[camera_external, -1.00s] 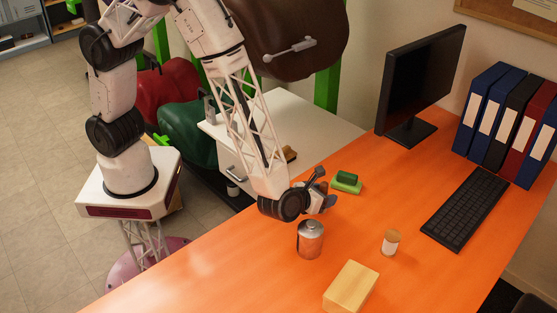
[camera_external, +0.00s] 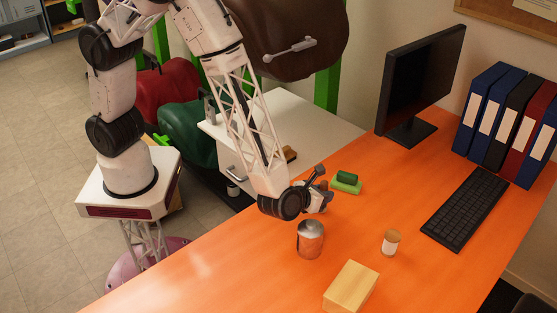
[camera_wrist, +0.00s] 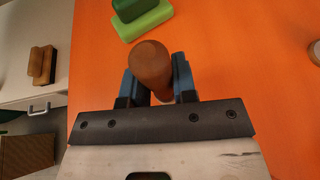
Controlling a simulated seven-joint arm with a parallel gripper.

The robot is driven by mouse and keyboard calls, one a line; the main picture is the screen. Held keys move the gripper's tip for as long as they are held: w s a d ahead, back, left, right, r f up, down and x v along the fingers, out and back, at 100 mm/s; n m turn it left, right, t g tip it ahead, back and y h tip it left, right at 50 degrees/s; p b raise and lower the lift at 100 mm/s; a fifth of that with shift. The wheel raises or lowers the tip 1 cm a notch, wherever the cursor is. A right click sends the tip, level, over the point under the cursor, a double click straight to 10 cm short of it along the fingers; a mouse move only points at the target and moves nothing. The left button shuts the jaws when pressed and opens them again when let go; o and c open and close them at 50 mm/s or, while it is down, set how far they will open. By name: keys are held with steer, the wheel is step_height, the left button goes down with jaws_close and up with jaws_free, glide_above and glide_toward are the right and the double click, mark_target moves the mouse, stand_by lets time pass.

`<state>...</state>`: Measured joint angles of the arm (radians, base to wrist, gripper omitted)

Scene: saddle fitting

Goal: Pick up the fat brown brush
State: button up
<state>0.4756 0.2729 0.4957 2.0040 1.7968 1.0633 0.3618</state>
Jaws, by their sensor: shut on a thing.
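My gripper (camera_external: 322,193) is over the orange desk, near its left edge. In the wrist view its two blue fingers (camera_wrist: 155,68) are shut on a rounded brown thing, which looks like the fat brown brush (camera_wrist: 151,60). Its thick brown end faces the camera, and a paler part shows low between the fingers. The rest of it is hidden. In the external view the gripper mostly hides it, and I cannot tell its height above the desk.
A green block-like thing (camera_external: 346,182) lies just beyond the gripper. A metal can (camera_external: 310,240), a small jar (camera_external: 391,242) and a yellow block (camera_external: 351,288) stand nearer the front. A brown brush-like thing (camera_wrist: 42,65) lies on the white cabinet. A monitor (camera_external: 420,85) and keyboard (camera_external: 466,209) are to the right.

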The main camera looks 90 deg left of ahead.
mark_target(322, 187)
steer(key=shift+r, duration=1.55)
steer(key=s+a+r, duration=0.1)
steer(key=s+a, duration=0.3)
steer(key=s, duration=1.1)
steer(key=shift+s+r, duration=0.2)
steer(key=shift+s, duration=0.05)
